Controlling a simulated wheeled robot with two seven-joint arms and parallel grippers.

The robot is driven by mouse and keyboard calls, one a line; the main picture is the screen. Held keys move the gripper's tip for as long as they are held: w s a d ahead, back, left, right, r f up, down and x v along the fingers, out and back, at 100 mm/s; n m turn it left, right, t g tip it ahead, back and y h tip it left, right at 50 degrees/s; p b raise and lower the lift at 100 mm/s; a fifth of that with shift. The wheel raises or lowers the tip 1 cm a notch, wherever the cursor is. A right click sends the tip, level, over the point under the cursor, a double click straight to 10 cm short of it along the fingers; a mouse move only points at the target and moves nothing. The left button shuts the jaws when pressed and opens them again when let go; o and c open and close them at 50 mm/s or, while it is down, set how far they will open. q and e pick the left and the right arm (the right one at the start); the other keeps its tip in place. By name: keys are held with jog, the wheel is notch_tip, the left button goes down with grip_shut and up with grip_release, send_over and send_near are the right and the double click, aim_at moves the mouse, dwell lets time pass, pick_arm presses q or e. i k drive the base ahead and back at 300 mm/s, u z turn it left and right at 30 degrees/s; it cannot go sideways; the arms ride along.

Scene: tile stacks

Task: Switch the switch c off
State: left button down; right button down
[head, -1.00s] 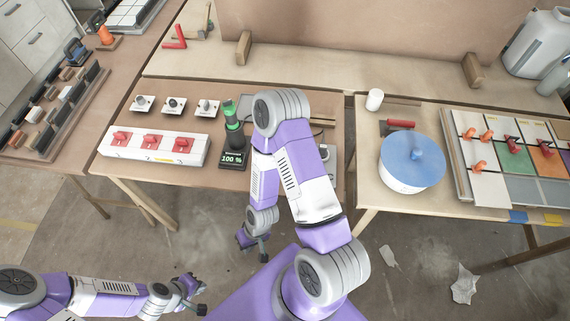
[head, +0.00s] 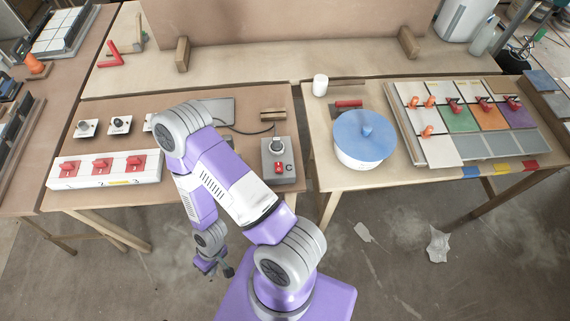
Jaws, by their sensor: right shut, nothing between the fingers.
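Switch c (head: 278,174) is a small grey box marked with a letter C on the middle bench, near its front right corner. It has a dark and silver round part at the top and a red part below; whether it is on or off is too small to tell. My right gripper (head: 221,269) hangs below and in front of the bench edge, left of switch c and apart from it. It is shut and empty. My left gripper is out of view.
A white strip with three red switches (head: 106,182) and small knob boxes (head: 85,128) stand left on the bench. A grey plate (head: 217,109) lies behind my arm. Right, across a gap, stands a blue-lidded tub (head: 362,152) beside a tile board (head: 440,152).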

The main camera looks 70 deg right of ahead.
aim_at(278, 165)
jog(key=k, duration=0.5)
jog(key=z, duration=1)
